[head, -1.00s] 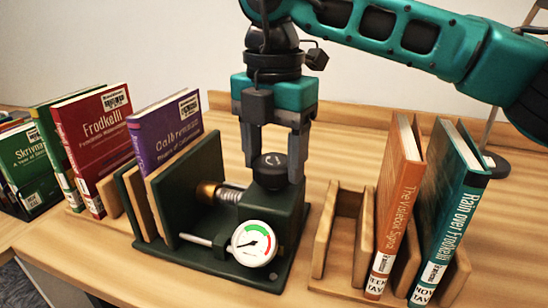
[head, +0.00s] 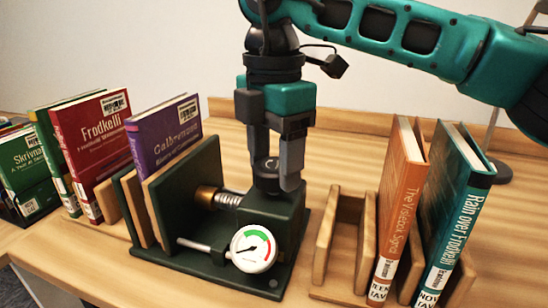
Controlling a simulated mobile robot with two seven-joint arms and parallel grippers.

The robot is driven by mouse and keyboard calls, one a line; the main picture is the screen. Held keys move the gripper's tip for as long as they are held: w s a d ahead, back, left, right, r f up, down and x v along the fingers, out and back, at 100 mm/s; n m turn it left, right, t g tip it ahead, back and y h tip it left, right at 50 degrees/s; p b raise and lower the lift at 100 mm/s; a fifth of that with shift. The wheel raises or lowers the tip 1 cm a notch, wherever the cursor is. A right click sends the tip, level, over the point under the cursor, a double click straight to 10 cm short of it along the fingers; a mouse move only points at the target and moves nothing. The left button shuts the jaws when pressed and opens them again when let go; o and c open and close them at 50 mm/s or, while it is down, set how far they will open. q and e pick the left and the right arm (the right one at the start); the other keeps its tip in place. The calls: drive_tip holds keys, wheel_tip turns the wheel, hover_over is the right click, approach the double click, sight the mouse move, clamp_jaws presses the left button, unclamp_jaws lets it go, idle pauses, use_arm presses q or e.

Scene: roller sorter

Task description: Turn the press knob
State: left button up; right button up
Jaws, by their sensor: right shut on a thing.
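The press (head: 268,218) is a dark green block on a base plate, with a screw and a green pressing plate (head: 185,190) on its left side. Its black round knob (head: 266,168) sits on top of the block. My right gripper (head: 278,180) points straight down from above and is shut on the knob, one finger on each side. A round white gauge (head: 253,248) with red and green zones is on the press front; its needle points to the lower left. My left gripper is not in view.
A purple book (head: 168,132) stands behind the pressing plate. Red (head: 95,150) and green books stand at the left. At the right, an orange book (head: 398,200) and a teal book (head: 455,210) stand in a wooden rack (head: 322,243) with an empty slot.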

sight(274, 165)
drive_tip(key=shift+r, duration=0.1)
drive_tip(key=o, duration=1.1)
drive_tip(key=shift+c, duration=0.2)
wheel_tip(274, 165, up, 13)
drive_tip(key=p, duration=0.3)
